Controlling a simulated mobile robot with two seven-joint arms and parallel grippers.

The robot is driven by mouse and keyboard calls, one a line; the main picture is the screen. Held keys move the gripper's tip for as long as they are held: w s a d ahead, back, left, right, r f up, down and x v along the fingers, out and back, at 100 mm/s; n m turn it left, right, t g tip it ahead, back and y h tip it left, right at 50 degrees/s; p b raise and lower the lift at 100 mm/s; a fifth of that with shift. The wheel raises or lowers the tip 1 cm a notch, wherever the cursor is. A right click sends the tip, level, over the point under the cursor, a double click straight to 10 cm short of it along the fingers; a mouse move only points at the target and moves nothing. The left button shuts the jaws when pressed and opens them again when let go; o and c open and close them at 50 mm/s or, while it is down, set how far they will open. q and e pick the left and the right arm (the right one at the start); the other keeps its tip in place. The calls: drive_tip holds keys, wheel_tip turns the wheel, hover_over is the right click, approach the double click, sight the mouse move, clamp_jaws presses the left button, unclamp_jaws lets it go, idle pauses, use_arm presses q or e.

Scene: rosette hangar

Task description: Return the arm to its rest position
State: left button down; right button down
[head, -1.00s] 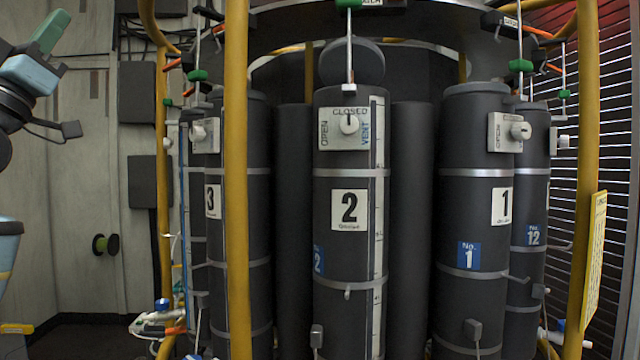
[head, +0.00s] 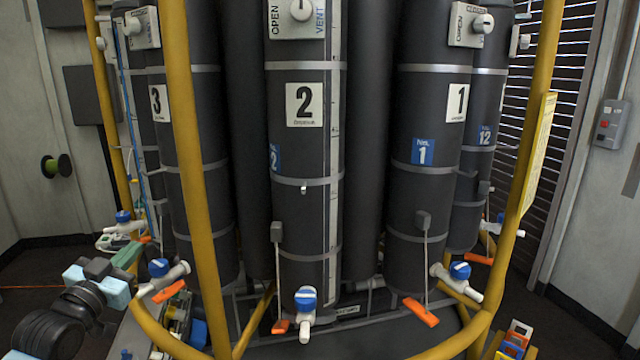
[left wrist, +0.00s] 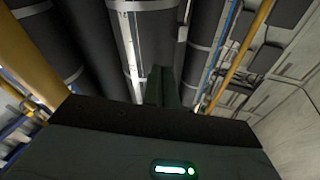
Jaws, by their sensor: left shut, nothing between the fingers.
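My left arm comes in at the lower left of the head view, with black joints and light blue parts. Its left gripper (head: 128,257) has green fingers and sits left of the yellow rail, near the valves at the cylinders' feet. In the left wrist view the dark green fingers (left wrist: 165,88) stand together, shut and empty, with cylinders and ceiling-side bars beyond. My right gripper is not in view.
Dark cylinders 3 (head: 190,160), 2 (head: 305,160) and 1 (head: 435,150) stand behind yellow rails (head: 195,170). Blue-capped valves, such as the middle one (head: 306,298), and orange handles, such as the right one (head: 421,312), line their feet. A grey wall with a switch box (head: 609,124) is at right.

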use_arm(q)
drive_tip(key=s+d+f+m+g, duration=0.1)
drive_tip(key=s+f+g, duration=0.1)
drive_tip(key=s+f, duration=0.6)
drive_tip(key=s+d+f+g+y, duration=0.1)
drive_tip(key=s+f+g, duration=0.15)
drive_tip(key=f, duration=0.95)
drive_tip(key=s+d+f+m+g, duration=0.1)
drive_tip(key=s+f+g, duration=0.1)
drive_tip(key=s+f, duration=0.6)
drive_tip(key=s+d+f+m+g, duration=0.1)
drive_tip(key=s+f+g, duration=0.2)
drive_tip(key=s+f, duration=0.7)
drive_tip(key=s+d+f+g, duration=0.2)
drive_tip(key=s+f, duration=0.3)
drive_tip(key=s, duration=0.8)
drive_tip(key=d+n, duration=0.5)
drive_tip(key=d, duration=0.6)
drive_tip(key=shift+f+t, duration=0.2)
drive_tip(key=shift+t, duration=0.25)
